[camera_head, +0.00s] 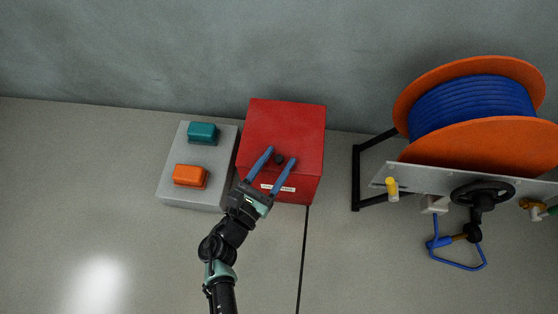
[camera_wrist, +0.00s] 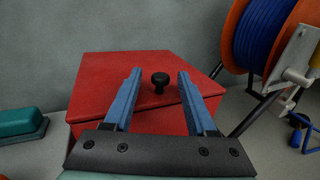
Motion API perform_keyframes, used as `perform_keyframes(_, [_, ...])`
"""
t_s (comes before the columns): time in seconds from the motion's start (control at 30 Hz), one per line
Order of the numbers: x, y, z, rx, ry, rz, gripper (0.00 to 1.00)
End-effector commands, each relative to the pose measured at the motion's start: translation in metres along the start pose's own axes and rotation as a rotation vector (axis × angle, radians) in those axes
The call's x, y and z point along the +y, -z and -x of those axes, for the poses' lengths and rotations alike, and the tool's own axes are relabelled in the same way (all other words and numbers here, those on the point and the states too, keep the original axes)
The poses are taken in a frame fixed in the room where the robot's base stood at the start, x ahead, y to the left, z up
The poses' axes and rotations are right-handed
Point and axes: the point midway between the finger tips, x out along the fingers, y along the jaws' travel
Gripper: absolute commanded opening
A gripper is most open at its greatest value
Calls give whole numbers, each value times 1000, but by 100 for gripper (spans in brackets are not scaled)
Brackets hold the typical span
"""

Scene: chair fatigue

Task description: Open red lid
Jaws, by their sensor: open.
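The red lid (camera_head: 285,125) tops a red box standing against the wall, and it looks closed. A black round knob (camera_head: 280,159) stands on the lid near its front edge. The red lid also fills the middle of the wrist view (camera_wrist: 150,68), with the black knob (camera_wrist: 160,79) upright on it. My gripper (camera_head: 281,155) is open, with its two blue fingers reaching over the front of the lid. In the wrist view the fingers of my gripper (camera_wrist: 160,75) lie on either side of the knob, apart from it. The gap in depth is hard to tell.
A grey box (camera_head: 172,180) with a teal button block (camera_head: 203,132) and an orange one (camera_head: 189,175) stands left of the red box. A reel of blue hose (camera_head: 470,103) with orange flanges stands at right. Floor in front is mostly clear, with a thin dark line (camera_head: 303,255).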

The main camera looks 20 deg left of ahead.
Motion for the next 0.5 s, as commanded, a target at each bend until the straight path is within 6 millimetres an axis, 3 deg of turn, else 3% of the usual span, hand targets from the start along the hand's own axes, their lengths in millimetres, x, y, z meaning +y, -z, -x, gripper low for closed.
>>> perform_keyframes(0.4, [0, -1, -10, 0, 0, 0, 57])
perform_keyframes(0.5, [0, -1, -10, 0, 0, 0, 41])
